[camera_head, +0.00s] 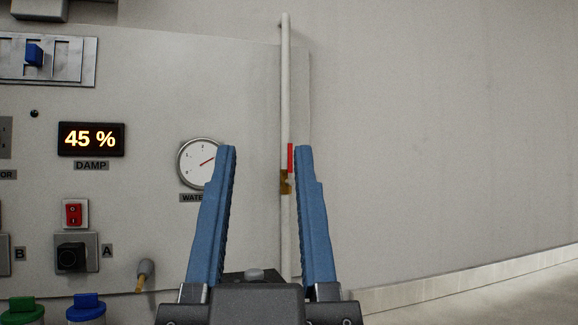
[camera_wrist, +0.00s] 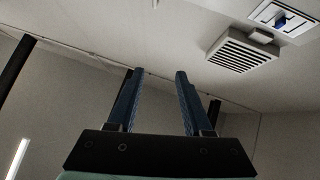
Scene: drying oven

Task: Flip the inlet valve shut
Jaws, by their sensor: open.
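The inlet valve shows in the head view as a brass body (camera_head: 285,186) with a red lever (camera_head: 291,158), on a pale vertical pipe (camera_head: 286,90) at the panel's right edge. The lever points up along the pipe. My gripper (camera_head: 263,152) is open and empty, its blue fingers pointing up in the picture. I cannot tell how far the fingers are from the valve. In the wrist view my gripper (camera_wrist: 159,72) is also open, and the valve is not seen.
A round water gauge (camera_head: 198,162) sits left of the pipe, partly behind the left finger. The panel has a "45 %" damp display (camera_head: 91,139), a red switch (camera_head: 74,213) and a black knob (camera_head: 71,257). The wall right of the pipe is bare. A vent (camera_wrist: 242,51) shows in the wrist view.

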